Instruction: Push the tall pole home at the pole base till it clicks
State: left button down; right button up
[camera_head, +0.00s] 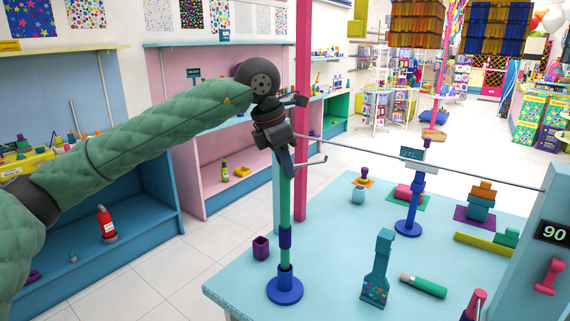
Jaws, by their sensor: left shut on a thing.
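The tall pole (285,205) is slim and green with a dark blue collar partway down. It stands about upright near the left part of the light blue table (337,262). Its lower end meets the socket of the round blue pole base (285,291); I cannot tell how deep it sits. My left gripper (287,163) comes in from the left and points down, shut on the upper part of the pole. The gripper body hides the pole's top. My right gripper is not in view.
A thin grey rod (420,162) runs behind the pole to a blue panel (542,262) marked 90. A second blue stand (409,205), a teal bottle-shaped thing (378,270), a green cylinder (425,285) and a purple cup (261,247) stand or lie around. A pink post (303,100) rises close behind.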

aim_at(285, 189)
pick_arm(q)
jog(key=shift+f+b, duration=1.45)
jog(key=shift+f, duration=0.2)
jog(key=shift+b, duration=0.4)
dwell(0.4)
jog(key=shift+f+b, duration=1.55)
jog(key=shift+f, duration=0.1)
jog(key=c, duration=1.2)
grip_release()
jog(key=shift+o, duration=0.2)
jog(key=shift+r, duration=0.1)
jog(key=p+v, duration=0.1)
jog(key=v, duration=0.7)
